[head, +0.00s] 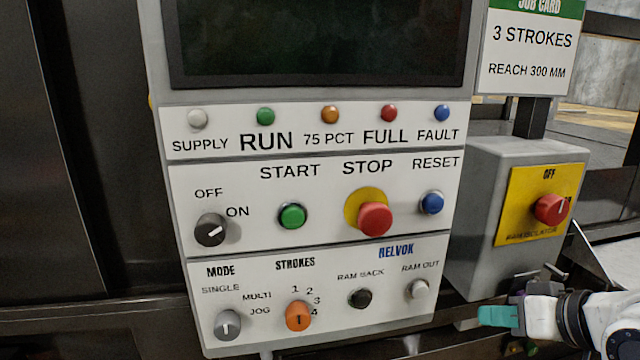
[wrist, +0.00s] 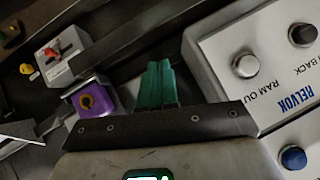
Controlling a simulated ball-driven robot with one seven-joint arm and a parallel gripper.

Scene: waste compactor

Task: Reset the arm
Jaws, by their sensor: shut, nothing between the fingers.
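My gripper (head: 497,316) is at the lower right in the head view, just right of the control panel's lower corner and below the isolator box. Its teal fingers are together and empty; they also show in the wrist view (wrist: 157,84). The fingers are apart from the panel's buttons. The arm comes in from the right edge, and most of it is outside the frame.
The control panel (head: 320,250) has a red STOP button (head: 375,219), a blue RESET button (head: 431,202) and several knobs. The isolator's red knob (head: 552,209) sits on yellow. A purple box (wrist: 92,102) and a grey switch box (wrist: 62,52) lie left of my fingers.

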